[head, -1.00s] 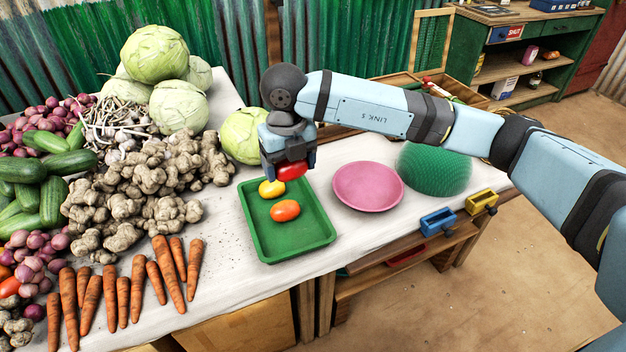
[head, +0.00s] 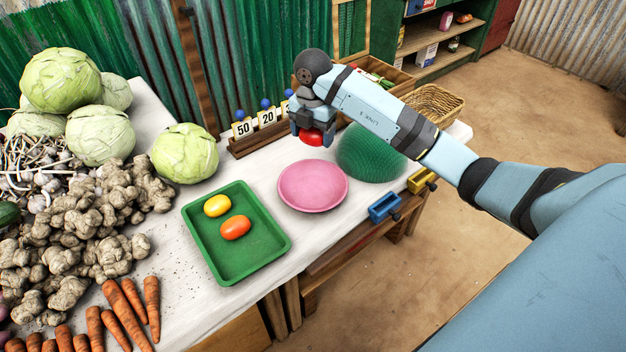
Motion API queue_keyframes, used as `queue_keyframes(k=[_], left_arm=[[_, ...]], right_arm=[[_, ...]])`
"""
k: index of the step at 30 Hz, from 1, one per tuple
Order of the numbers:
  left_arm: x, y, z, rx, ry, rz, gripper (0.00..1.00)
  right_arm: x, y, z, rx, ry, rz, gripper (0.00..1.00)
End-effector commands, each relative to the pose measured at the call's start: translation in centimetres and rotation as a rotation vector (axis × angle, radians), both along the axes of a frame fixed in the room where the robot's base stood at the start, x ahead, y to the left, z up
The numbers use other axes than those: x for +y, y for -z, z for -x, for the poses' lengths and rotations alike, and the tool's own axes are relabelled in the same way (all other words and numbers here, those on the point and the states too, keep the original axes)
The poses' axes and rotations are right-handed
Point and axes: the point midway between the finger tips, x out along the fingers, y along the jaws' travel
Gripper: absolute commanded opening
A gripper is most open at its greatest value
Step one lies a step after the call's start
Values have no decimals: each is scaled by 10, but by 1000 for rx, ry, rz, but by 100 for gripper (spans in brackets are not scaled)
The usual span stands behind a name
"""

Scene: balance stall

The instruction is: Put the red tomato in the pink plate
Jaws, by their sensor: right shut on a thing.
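The red tomato (head: 312,138) is held in my right gripper (head: 314,132), which is shut on it. The gripper points down and holds the tomato up, just behind and above the far right rim of the pink plate (head: 312,188). The pink plate lies flat and empty on the white table. The gripper's fingers hide part of the tomato. My left gripper is not in view.
A green tray (head: 262,268) left of the plate holds a yellow tomato (head: 217,206) and an orange tomato (head: 236,228). A green mesh dome (head: 370,155) stands right of the plate. Number cards (head: 267,118) stand behind. Cabbages, ginger and carrots fill the left.

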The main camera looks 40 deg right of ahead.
Motion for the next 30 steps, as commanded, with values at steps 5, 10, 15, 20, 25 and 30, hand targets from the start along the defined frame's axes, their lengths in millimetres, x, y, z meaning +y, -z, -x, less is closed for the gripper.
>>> queue_keyframes(k=[5,10,15,20,25,30], left_arm=[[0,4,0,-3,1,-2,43],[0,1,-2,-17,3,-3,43],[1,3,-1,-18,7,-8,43],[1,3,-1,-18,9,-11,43],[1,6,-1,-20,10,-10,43],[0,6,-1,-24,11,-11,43]], right_arm=[[1,52,1,5,-1,-2,50],[1,96,1,3,-3,-2,50],[1,125,0,2,-3,-1,50],[1,134,0,0,-4,-1,50],[2,156,0,1,-4,-2,50],[1,175,0,0,-5,-1,50]])
